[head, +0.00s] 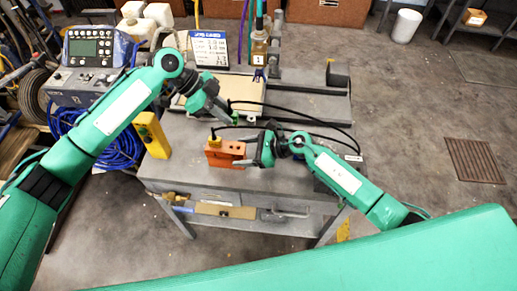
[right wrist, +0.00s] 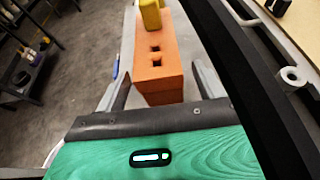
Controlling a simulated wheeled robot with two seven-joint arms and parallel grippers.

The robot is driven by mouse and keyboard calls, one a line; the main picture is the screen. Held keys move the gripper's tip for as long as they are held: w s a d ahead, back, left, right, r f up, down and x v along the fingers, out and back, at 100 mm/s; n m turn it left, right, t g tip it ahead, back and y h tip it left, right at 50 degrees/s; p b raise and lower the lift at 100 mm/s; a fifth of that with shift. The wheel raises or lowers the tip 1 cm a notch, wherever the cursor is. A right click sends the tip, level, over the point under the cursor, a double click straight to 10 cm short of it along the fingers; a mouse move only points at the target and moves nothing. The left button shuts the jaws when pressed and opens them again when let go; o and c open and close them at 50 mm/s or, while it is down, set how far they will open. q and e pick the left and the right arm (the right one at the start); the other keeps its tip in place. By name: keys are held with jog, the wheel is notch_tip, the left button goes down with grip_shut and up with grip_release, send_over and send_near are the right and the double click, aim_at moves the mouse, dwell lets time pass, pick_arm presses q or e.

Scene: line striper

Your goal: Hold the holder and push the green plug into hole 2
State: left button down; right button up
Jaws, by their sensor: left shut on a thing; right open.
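The orange holder (head: 228,156) sits on the grey bench top, and its near end fills the middle of the right wrist view (right wrist: 158,72). A yellow plug (head: 214,141) stands in its far end, also seen in the right wrist view (right wrist: 151,16). Two square holes show empty in the holder's top. My right gripper (head: 250,154) is open, its fingers either side of the holder's near end in the right wrist view (right wrist: 162,85). My left gripper (head: 231,119) is shut on the small green plug (head: 236,117), above and behind the holder; the fingers partly hide it.
A yellow block-shaped device (head: 151,134) stands at the bench's left edge. A pale board (head: 243,90) lies behind my left gripper, with a display sign (head: 209,48) beyond. A black cable (head: 310,118) loops across the bench. The bench's front edge is close to the holder.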

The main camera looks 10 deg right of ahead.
jog(key=shift+x, duration=1.7)
jog(key=c, duration=1.4)
pick_arm(q)
jog(key=shift+f, duration=4.7)
